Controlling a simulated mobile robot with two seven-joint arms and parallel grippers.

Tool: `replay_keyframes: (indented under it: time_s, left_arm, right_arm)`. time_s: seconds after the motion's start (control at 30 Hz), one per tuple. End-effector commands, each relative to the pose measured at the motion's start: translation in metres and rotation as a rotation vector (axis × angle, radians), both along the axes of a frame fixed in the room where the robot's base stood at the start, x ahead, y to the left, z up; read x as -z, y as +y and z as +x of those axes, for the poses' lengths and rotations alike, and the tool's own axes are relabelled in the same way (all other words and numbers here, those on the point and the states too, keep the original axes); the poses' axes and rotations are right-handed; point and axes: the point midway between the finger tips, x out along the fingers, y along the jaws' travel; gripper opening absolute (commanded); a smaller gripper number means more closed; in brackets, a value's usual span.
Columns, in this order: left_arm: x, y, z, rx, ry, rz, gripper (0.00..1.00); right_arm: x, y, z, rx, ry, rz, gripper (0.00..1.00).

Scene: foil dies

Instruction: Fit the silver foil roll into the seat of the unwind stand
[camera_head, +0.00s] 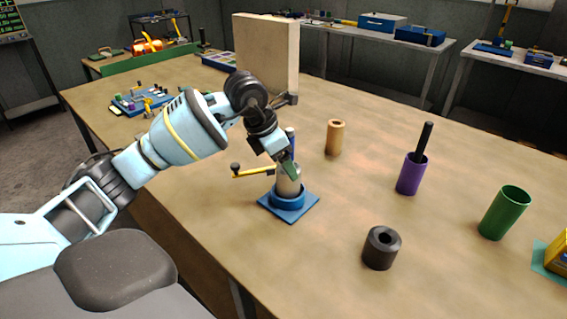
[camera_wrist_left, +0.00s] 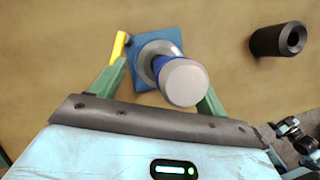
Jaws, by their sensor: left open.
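The unwind stand has a blue square base (camera_head: 308,203) with a blue collar and a yellow crank (camera_head: 254,171) at its left. The silver foil roll (camera_head: 287,184) stands upright in the collar. A blue shaft (camera_head: 290,138) rises above it, partly hidden by my wrist. In the left wrist view, a pale round end (camera_wrist_left: 185,82) tops the shaft, above the silver roll (camera_wrist_left: 146,55) and blue base (camera_wrist_left: 172,38). My left gripper (camera_head: 288,166) is open, its green fingers on either side of the shaft. I cannot tell how deep the roll sits. My right gripper is not in view.
A black roll (camera_head: 381,248) stands at the front. A tan roll (camera_head: 335,138), a purple cup with a black rod (camera_head: 411,176) and a green cup (camera_head: 505,212) stand to the right. A tall beige panel (camera_head: 268,52) stands behind. Table space around the stand is clear.

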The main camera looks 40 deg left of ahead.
Motion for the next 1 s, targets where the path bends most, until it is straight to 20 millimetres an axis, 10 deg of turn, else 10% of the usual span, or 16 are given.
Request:
replay_keyframes:
  time_s: [0.5, 1.0]
  left_arm:
    - [-0.087, 0.016, -0.032, 0.001, -0.001, 0.001, 0.75]
    - [-0.099, 0.019, -0.037, 0.001, 0.001, 0.000, 0.75]
  right_arm:
    - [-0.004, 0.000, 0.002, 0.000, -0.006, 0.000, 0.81]
    - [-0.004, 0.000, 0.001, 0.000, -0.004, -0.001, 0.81]
